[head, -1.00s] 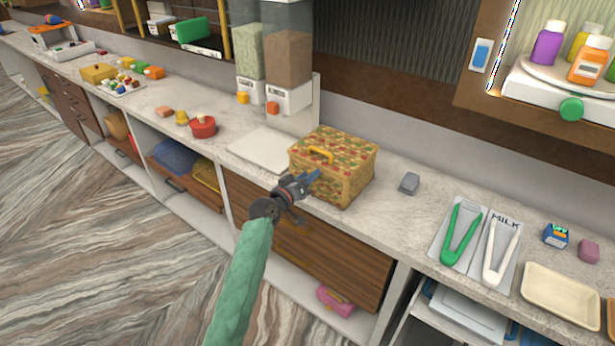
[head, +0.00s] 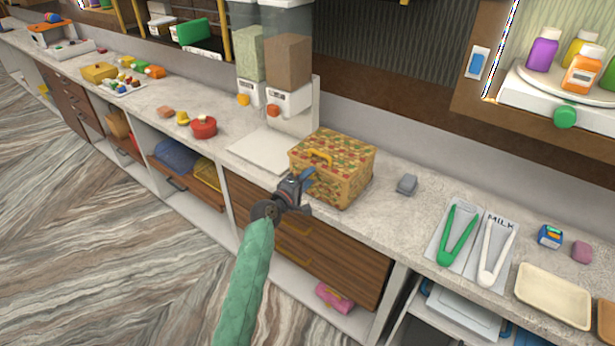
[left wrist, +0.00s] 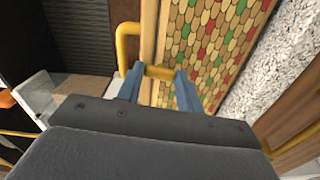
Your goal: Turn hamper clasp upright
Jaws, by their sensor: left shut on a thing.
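The hamper (head: 345,180) is a box with a red, green and yellow scale pattern, standing on the counter in the head view. A yellow handle (head: 320,156) sits on its lid. My left gripper (head: 307,176) is at the hamper's near front side. In the left wrist view, the blue fingers of my left gripper (left wrist: 160,82) are shut on a small yellow clasp (left wrist: 160,72) at the lid's edge, beside the patterned face (left wrist: 212,45). In the head view the gripper hides the clasp, so its angle is unclear there. My right gripper is not in view.
A grey block (head: 407,184) lies right of the hamper. Green tongs (head: 458,235) and white tongs (head: 495,255) lie further right, near a cream tray (head: 553,294). Dispensers (head: 288,85) stand behind left. The counter's front edge is close under my arm.

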